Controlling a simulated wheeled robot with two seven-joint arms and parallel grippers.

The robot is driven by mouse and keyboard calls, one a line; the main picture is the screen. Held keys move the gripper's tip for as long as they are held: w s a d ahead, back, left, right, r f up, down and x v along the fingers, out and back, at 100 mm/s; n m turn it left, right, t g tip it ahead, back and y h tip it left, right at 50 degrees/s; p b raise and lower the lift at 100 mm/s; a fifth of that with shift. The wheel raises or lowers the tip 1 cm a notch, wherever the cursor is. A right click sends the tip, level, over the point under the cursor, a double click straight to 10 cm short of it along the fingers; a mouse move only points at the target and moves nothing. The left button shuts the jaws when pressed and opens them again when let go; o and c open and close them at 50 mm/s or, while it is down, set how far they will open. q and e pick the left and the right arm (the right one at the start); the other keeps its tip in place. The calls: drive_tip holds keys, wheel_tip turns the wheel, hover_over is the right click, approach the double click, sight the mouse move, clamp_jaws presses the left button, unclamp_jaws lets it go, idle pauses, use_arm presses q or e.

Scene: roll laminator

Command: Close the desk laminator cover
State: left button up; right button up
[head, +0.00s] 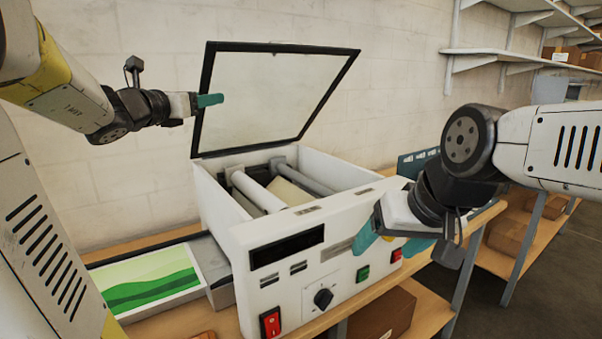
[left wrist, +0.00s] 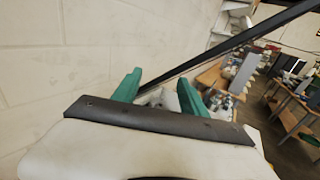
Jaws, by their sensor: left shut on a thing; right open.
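The desk laminator (head: 285,245) is a white box on the table, its top open on rollers. Its clear cover (head: 275,95) with a dark frame stands raised and tilted up at the back. My left gripper (head: 208,100) is shut on the cover's left frame edge, partway up. In the left wrist view the dark frame bar (left wrist: 235,42) runs away from between the teal fingers of my left gripper (left wrist: 160,92). The exact contact is hard to see. My right gripper (head: 390,244) is open and empty by the laminator's front right corner.
A tray with a green-patterned sheet (head: 150,280) sits left of the laminator. The front panel has a knob (head: 323,298) and a red switch (head: 270,323). A cardboard box (head: 385,315) lies below. A wall (head: 130,190) stands behind; shelves (head: 520,52) are at upper right.

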use_arm(q)
drive_tip(key=shift+s+d+f, duration=0.3)
drive_tip(key=shift+s+f, duration=0.05)
drive_tip(key=shift+f, duration=0.25)
drive_tip(key=shift+s+d+f, duration=0.25)
drive_tip(key=shift+s+f, duration=0.15)
drive_tip(key=shift+f, duration=0.2)
drive_tip(key=shift+s+d+f, duration=0.3)
drive_tip(key=shift+s+f, duration=0.05)
drive_tip(key=shift+f, duration=0.25)
drive_tip(key=v, duration=0.8)
drive_tip(key=shift+a+r, duration=0.1)
